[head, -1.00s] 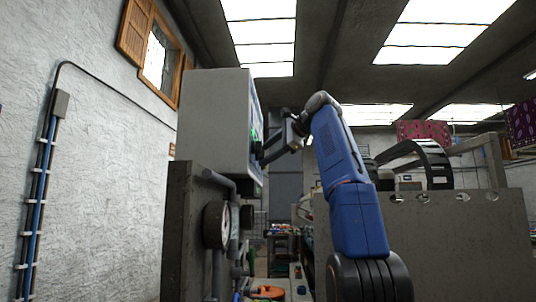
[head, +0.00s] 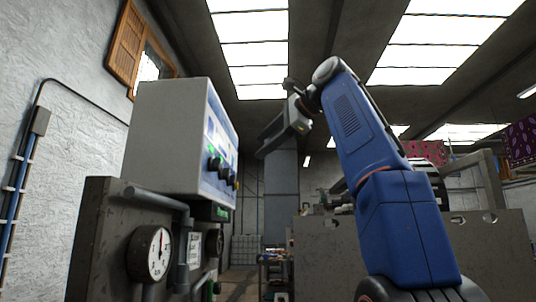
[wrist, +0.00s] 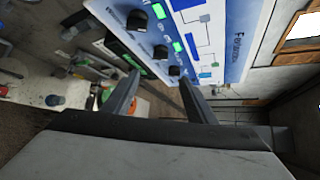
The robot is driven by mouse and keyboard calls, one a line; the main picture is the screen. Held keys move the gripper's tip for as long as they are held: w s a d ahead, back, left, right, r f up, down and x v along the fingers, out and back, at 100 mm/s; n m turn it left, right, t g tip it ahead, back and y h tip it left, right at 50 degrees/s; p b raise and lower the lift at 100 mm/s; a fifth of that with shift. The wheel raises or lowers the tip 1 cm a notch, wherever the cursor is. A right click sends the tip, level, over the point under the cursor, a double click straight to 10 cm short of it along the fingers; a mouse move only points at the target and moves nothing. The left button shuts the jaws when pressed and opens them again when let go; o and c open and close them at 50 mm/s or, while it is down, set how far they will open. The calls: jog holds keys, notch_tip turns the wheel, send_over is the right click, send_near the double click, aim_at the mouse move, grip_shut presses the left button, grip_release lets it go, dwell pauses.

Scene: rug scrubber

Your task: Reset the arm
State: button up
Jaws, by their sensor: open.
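My blue arm stands raised at the right of the head view, and my gripper (head: 262,147) sits high, to the right of the grey control box (head: 165,140). In the wrist view my gripper (wrist: 162,88) is open, with two dark fingers apart and nothing between them. The blue-and-white control panel (wrist: 205,40) with black knobs and green lights lies beyond the fingertips. In the head view the panel's black knobs (head: 222,172) face right, and a gap shows between them and the gripper.
A dial gauge (head: 150,253) and pipes are mounted on the stand (head: 95,235) below the box. A large grey machine wall (head: 490,250) stands behind my arm at the right. A narrow aisle runs between them. A cluttered bench (wrist: 50,90) shows at the left of the wrist view.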

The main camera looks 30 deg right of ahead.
jog(key=shift+s+d+r, duration=0.15)
jog(key=shift+s, duration=0.35)
dwell(0.3)
jog(key=s+a+f+n+g+h, duration=0.1)
jog(key=f+n+g, duration=0.15)
jog(key=f, duration=0.95)
jog(key=s+a+f+n+g, duration=0.1)
jog(key=s+f+n, duration=0.15)
jog(key=f, duration=0.95)
jog(key=a+f+n+g+h, duration=0.15)
jog(key=f+n, duration=0.25)
jog(key=f, duration=0.8)
jog(key=s+f+n+g, duration=0.1)
jog(key=s+f+n, duration=0.2)
jog(key=f, duration=1)
jog(key=s+a+f+n+g+h, duration=0.1)
jog(key=s+f+n, duration=0.2)
jog(key=s+f, duration=0.6)
jog(key=s+f+n+g, duration=0.1)
jog(key=s+f+n, duration=0.3)
jog(key=f, duration=1.4)
jog(key=s, duration=0.2)
jog(key=shift+s+a+f, duration=0.2)
jog(key=shift+s+f, duration=0.1)
jog(key=shift+s, duration=0.05)
jog(key=shift+h, duration=0.25)
